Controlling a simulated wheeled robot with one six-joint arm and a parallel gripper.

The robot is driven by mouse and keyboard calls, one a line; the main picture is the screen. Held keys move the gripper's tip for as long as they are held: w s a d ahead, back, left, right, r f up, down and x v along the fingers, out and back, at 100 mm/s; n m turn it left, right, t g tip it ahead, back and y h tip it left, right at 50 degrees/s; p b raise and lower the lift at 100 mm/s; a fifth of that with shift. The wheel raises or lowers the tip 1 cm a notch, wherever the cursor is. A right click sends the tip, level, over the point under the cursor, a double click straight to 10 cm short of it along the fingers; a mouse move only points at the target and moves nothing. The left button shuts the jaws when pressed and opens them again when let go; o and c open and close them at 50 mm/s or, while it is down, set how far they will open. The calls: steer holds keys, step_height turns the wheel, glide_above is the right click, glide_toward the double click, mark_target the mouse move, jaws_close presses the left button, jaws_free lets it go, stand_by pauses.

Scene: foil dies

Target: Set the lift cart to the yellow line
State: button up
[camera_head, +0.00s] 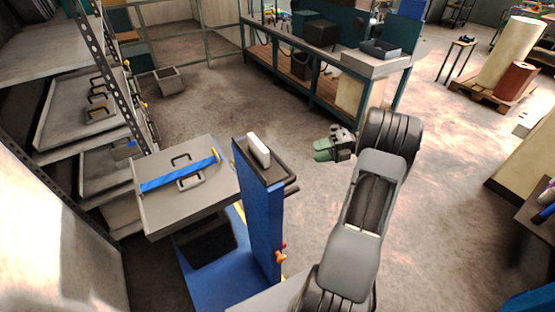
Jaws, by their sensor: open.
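The lift cart (264,222) is blue, with an upright column and a low blue base. A white block (258,150) and a dark handle bar top the column. Small red and orange knobs (281,255) are on its right side. A thin yellow strip (239,212) shows beside the column, partly hidden; I cannot tell what it is on. My gripper (322,150) has green fingers, is open and empty, and is right of the column, apart from it.
A grey shelf rack (118,75) with handled plates stands at the left, close to the cart's plate. A workbench (335,100) with boxes stands behind. A grey bin (170,82) is on the floor, and a pallet with rolls (490,93) is far right. Open floor lies between.

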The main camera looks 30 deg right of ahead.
mark_target(280, 162)
steer(key=p+x, duration=0.1)
steer(key=x, duration=1.2)
steer(key=shift+a, duration=0.15)
steer(key=shift+c, duration=0.4)
jaws_close()
